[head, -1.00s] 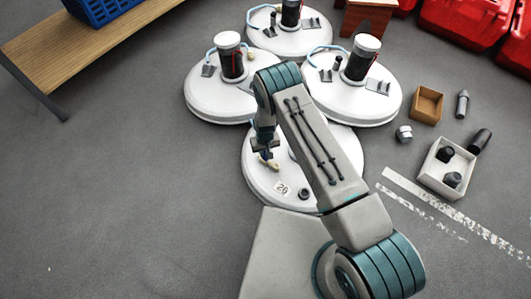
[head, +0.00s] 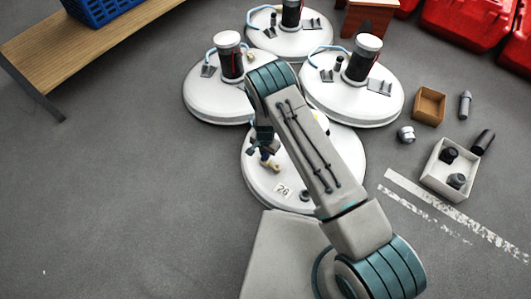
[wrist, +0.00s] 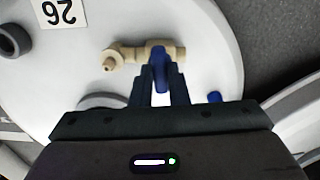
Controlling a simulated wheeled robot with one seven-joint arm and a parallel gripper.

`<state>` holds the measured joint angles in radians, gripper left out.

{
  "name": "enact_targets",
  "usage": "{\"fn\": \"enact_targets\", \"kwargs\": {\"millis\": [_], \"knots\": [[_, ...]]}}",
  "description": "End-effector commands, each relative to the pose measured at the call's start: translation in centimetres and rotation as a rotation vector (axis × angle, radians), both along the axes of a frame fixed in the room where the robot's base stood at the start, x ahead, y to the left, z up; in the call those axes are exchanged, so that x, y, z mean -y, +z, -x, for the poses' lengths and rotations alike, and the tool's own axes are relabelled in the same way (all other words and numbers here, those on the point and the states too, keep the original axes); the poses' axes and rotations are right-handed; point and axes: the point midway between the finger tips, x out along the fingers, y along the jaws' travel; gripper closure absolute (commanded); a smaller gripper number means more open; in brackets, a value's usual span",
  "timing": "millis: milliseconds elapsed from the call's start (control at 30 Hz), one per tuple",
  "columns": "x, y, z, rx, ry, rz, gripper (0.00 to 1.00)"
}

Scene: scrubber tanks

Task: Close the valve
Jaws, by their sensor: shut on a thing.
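The valve (wrist: 125,56) is a beige fitting on the nearest white tank top, and a small part of it shows in the head view (head: 272,165). Its blue handle (wrist: 158,62) lies between my fingers and points across the beige pipe toward my gripper in the wrist view. My gripper (wrist: 161,75) is shut on this blue handle, with one dark finger on each side. In the head view my gripper (head: 264,148) is at the tank's upper left, partly hidden by my arm.
Three more white tanks with dark cylinders stand behind, the closest being the left one (head: 210,98) and the right one (head: 350,110). A white box (head: 432,178) and brown box (head: 429,104) lie at right. A wooden bench (head: 60,60) stands at left. Floor at left is clear.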

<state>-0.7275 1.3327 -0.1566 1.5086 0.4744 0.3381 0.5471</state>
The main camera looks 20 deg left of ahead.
Motion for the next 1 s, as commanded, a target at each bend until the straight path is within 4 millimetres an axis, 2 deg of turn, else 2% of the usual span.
{"fn": "enact_targets", "kwargs": {"millis": [300,767,800,867,1000], "knots": [[-0.1,0.03,0.03,0.0,-0.088,-0.001,1.0],[-0.07,0.04,0.02,-0.001,-0.102,-0.001,1.0],[-0.07,0.04,0.02,-0.001,-0.102,-0.001,0.77],[-0.06,0.03,0.02,-0.001,-0.101,-0.001,0.64],[-0.01,0.02,0.0,0.0,-0.101,0.0,0.64]]}}
